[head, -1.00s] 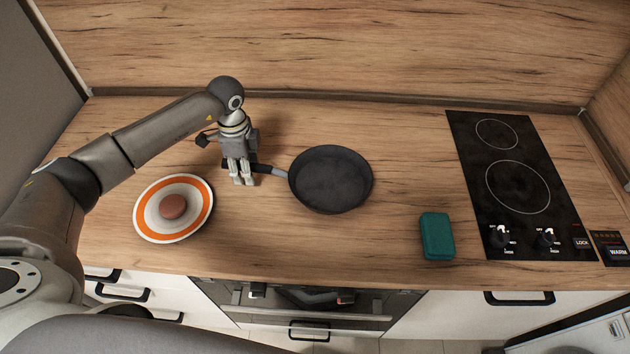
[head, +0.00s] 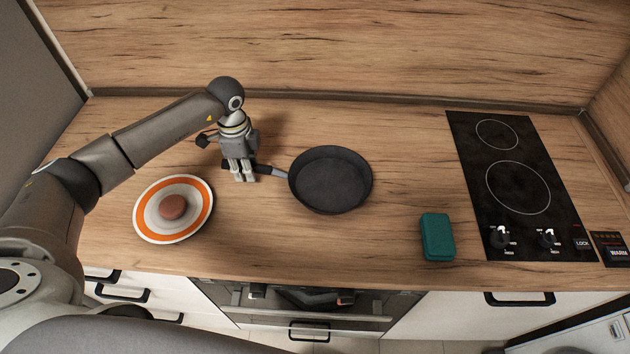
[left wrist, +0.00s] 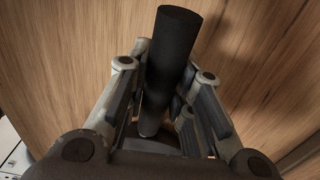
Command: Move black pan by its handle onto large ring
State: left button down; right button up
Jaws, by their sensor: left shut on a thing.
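The black pan (head: 331,181) stands on the wooden counter, left of the hob, its handle (head: 270,169) pointing left. My left gripper (head: 243,172) is shut on the handle near its outer end. In the left wrist view the dark handle (left wrist: 170,70) runs between the fingers of the left gripper (left wrist: 165,110). The large ring (head: 518,187) is the bigger white circle on the black hob (head: 488,235), nearer the front, and nothing stands on it. My right gripper does not show.
A green box-like item (head: 437,237) lies between the pan and the hob, near the front edge. A white and orange plate (head: 146,221) with a round brown item (head: 173,207) is at left. A smaller ring (head: 497,134) lies behind the large one. The counter behind the pan is clear.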

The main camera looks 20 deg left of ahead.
pick_arm(q)
jog(key=shift+r, duration=0.1)
jog(key=shift+w+r+p, duration=0.15)
jog(key=shift+r+p, duration=1.8)
jog(key=shift+r, duration=0.55)
jog(key=shift+d, duration=0.15)
